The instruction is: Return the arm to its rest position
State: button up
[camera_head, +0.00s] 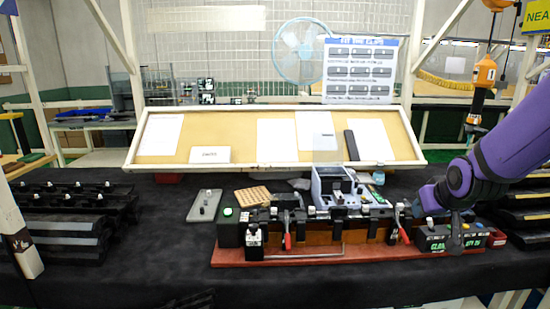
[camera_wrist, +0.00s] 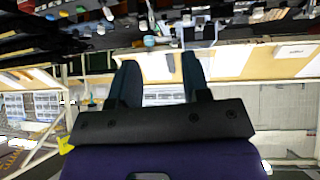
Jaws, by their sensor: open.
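My purple arm (camera_head: 500,145) reaches in from the right edge of the head view. It bends down to my gripper (camera_head: 454,232), which is over the right end of the clip fixture and partly hides it. I cannot tell in that view whether it touches anything. In the wrist view, the two dark fingers of my gripper (camera_wrist: 160,65) stand apart, with nothing held between them. The clip fixture (camera_head: 330,255) is a long red-brown base on the black table, with dark blocks and red-handled clamps along it.
Black racks of trim parts stand at the left (camera_head: 70,215) and right (camera_head: 522,205). A grey-white device (camera_head: 335,185) sits behind the fixture. A slanted board (camera_head: 240,135) with papers stands behind the table. The front left of the black table (camera_head: 130,270) is clear.

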jog(key=s+a+r+g, duration=0.1)
jog(key=s+r, duration=0.3)
jog(key=s, duration=0.4)
jog(key=s+a+r+g, duration=0.1)
jog(key=s+r, duration=0.3)
jog(key=s, duration=0.4)
jog(key=s+a+r+g+y, duration=0.1)
jog(key=s+a+r, duration=0.2)
jog(key=s+r, duration=0.2)
jog(key=s, duration=0.3)
jog(key=shift+a, duration=0.15)
jog(key=shift+r, duration=0.1)
